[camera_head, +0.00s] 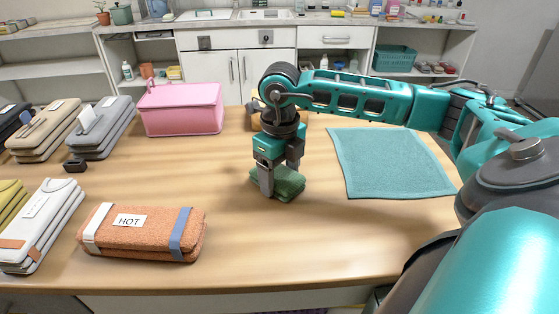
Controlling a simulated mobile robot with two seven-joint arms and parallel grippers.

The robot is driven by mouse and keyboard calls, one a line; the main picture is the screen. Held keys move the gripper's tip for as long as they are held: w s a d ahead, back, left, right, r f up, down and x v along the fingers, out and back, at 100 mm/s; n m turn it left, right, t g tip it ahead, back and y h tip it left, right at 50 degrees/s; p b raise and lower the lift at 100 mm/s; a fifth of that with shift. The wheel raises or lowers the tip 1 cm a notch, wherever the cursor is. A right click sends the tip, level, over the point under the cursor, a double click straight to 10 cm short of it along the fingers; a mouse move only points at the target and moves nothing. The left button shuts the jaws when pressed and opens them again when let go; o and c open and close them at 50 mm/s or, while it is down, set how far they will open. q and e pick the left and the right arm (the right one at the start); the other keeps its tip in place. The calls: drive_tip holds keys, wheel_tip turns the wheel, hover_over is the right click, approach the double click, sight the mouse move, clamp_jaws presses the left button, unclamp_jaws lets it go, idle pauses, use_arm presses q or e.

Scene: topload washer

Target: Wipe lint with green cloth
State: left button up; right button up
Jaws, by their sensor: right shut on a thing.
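The green cloth (287,187) is a small folded dark-green pad near the middle of the wooden table. My right gripper (279,180) points straight down and is shut on the green cloth, which is at the table surface or just above it; I cannot tell which. A flat teal towel (390,163) lies spread on the table to the right of the gripper. I cannot make out any lint at this size. My left gripper is not in view.
A folded orange towel (150,232) labelled HOT lies at the front left. A pink box (180,108) stands at the back left. Several folded grey, beige, white and yellow towels fill the left side. The table (330,235) is clear in front of the cloth.

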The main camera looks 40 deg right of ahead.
drive_tip(key=shift+w+d+r, duration=0.1)
drive_tip(key=shift+w+d, duration=1)
drive_tip(key=shift+w, duration=0.25)
drive_tip(key=shift+w+d+b, duration=0.4)
drive_tip(key=shift+w+d, duration=0.7)
drive_tip(key=shift+w, duration=0.2)
drive_tip(key=shift+w+d, duration=1.25)
drive_tip(key=shift+w, duration=0.15)
wheel_tip(320, 180, up, 6)
drive_tip(key=p, duration=0.5)
drive_tip(key=shift+p, duration=0.35)
